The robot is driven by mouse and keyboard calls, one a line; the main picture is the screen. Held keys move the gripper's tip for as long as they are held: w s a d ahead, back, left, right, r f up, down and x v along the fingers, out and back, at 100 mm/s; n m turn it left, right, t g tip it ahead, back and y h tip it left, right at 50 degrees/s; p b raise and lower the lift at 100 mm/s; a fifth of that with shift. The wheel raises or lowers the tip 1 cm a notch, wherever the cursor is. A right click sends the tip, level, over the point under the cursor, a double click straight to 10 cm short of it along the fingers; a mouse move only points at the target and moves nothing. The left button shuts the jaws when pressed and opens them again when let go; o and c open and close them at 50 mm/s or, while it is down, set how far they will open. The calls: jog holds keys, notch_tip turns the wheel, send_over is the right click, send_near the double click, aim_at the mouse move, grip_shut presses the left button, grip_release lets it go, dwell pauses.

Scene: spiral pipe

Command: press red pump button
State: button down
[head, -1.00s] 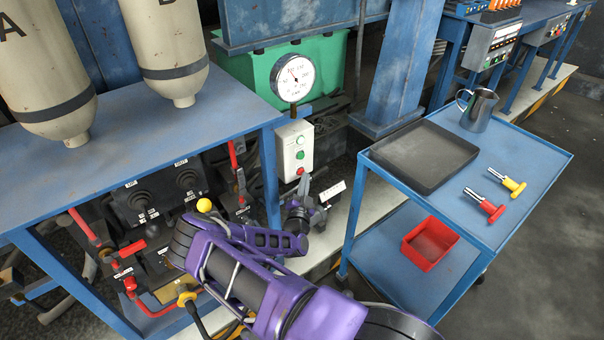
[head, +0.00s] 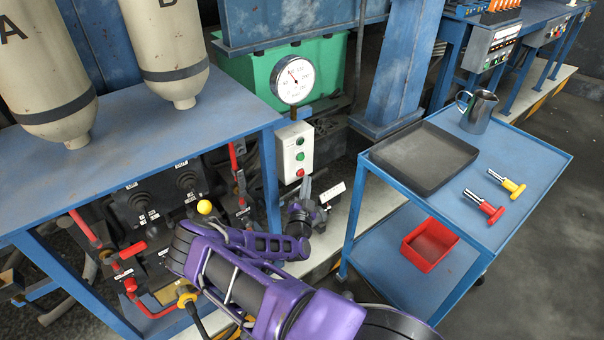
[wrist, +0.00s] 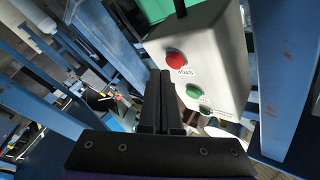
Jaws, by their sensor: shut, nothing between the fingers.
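The red button (head: 300,172) is the lowest button on the light grey control box (head: 294,150), below a green one, in the head view. In the wrist view the red button (wrist: 175,56) is round, with a STOP label beside it, and is unobstructed. My gripper (head: 306,186) is just below the box in the head view. In the wrist view my gripper (wrist: 160,73) has its two black fingers together and empty. Their tips appear just beside and below the red button, and I see no clear contact with it.
A round pressure gauge (head: 292,80) stands above the box. The blue bench (head: 130,135) with its leg is close on the left. A blue trolley (head: 530,170) stands on the right, carrying a black tray (head: 424,156), a metal jug and two T-handled tools.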

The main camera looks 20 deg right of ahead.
jog(key=shift+s, duration=0.15)
jog(key=shift+s+d+p, duration=0.25)
jog(key=shift+s+p, duration=0.05)
jog(key=shift+s, duration=0.5)
jog(key=shift+s+d+p, duration=0.25)
jog(key=shift+s+p, duration=0.1)
jog(key=shift+s, duration=0.4)
jog(key=shift+s+d+p, duration=0.25)
jog(key=shift+s+p, duration=0.05)
jog(key=shift+s, duration=0.5)
